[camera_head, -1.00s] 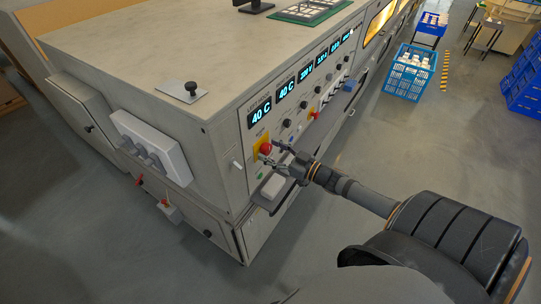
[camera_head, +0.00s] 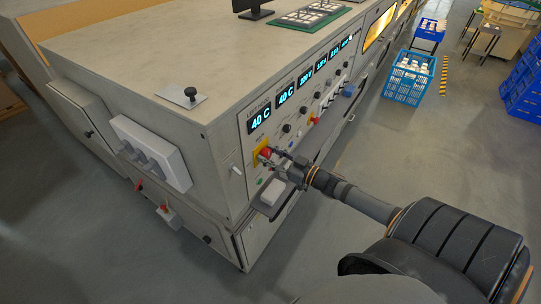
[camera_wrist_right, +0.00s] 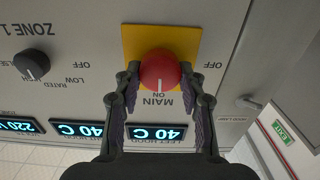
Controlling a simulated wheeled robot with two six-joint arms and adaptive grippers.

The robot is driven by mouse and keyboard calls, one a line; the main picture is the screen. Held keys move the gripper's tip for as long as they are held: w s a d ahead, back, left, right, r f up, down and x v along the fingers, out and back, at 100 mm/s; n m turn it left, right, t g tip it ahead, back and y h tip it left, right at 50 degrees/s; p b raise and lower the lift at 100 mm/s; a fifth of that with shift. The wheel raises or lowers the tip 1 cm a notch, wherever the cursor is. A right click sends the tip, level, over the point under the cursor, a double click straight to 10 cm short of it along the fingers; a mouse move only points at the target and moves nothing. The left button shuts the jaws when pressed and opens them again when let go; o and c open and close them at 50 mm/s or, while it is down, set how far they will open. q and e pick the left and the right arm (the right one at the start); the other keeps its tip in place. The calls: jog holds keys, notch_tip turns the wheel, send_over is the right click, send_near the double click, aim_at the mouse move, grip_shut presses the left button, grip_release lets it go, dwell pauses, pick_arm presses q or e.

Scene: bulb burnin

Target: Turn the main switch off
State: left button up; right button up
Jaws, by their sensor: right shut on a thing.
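The main switch is a round red knob (camera_head: 265,153) on a yellow plate (camera_head: 257,160), low on the near end of the control panel. In the right wrist view the red knob (camera_wrist_right: 158,70) sits on the yellow plate (camera_wrist_right: 190,38) between my fingers. The panel text appears upside down there, and the knob's white mark points at "ON". My right gripper (camera_head: 275,158) reaches in from the right, shut on the knob with one finger on each side. Its fingers also show in the wrist view (camera_wrist_right: 160,88). My left gripper is not in view.
Displays (camera_head: 260,117) and small black knobs (camera_head: 286,128) line the panel beside the switch. A white box (camera_head: 272,190) juts out below it. Blue crates (camera_head: 408,78) stand farther back; the floor at right is mostly clear.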

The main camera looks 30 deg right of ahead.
jog(key=n+p, duration=0.1)
jog(key=n, duration=0.3)
jog(key=shift+p, duration=0.4)
jog(key=n+p, duration=0.1)
jog(key=n, duration=0.3)
jog(key=shift+a+n+p, duration=0.1)
jog(key=shift+n+p, duration=0.2)
jog(key=shift+n, duration=0.1)
jog(key=n+p, duration=0.1)
jog(key=n, duration=0.3)
jog(key=shift+f, duration=0.15)
jog(key=n, duration=0.4)
jog(key=shift+s+a+f+n+p, duration=0.1)
jog(key=shift+f+n+p, duration=0.05)
jog(key=shift+n+p, duration=0.15)
jog(key=o, duration=1.1)
jog(key=shift+o, duration=0.2)
